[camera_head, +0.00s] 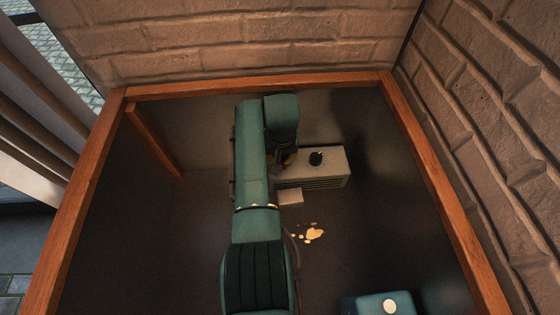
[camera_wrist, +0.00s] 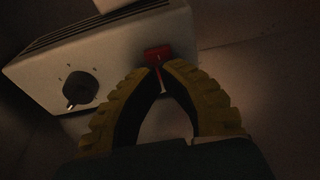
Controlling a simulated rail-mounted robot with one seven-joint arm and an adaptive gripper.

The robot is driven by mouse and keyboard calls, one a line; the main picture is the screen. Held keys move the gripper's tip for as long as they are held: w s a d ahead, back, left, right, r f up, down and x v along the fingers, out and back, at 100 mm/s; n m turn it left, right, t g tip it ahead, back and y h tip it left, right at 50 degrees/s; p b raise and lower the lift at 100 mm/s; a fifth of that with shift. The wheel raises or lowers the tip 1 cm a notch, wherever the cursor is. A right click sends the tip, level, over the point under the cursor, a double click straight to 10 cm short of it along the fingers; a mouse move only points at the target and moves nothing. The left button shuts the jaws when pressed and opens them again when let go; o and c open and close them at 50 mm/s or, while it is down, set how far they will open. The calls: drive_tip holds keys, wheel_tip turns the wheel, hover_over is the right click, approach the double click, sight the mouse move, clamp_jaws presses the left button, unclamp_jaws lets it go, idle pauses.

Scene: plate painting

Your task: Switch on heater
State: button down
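The heater is a white box with vent slots, in the head view (camera_head: 328,165) and the wrist view (camera_wrist: 110,50). A black dial (camera_wrist: 80,90) with small marks around it sits on its face; it also shows in the head view (camera_head: 316,158). A red switch (camera_wrist: 157,54) is near one end of the heater. My gripper (camera_wrist: 161,68) has yellow and black fingers that converge at this switch. The fingertips are almost together, with part of the red piece between them. In the head view my gripper is at the heater's left end, mostly hidden by my arm.
A small white block (camera_head: 290,196) lies in front of the heater. Pale yellowish patches (camera_head: 314,234) are on the dark floor. A blue box-like object (camera_head: 365,304) with a round pale spot is at the bottom right. Wooden-edged walls (camera_head: 440,190) enclose the space.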

drive_tip(key=shift+f+b, duration=1.3)
drive_tip(key=shift+f, duration=0.35)
idle(0.5)
drive_tip(key=shift+r, duration=0.1)
wheel_tip(320, 180, up, 7)
drive_tip(key=p, duration=0.6)
drive_tip(key=shift+p, duration=0.3)
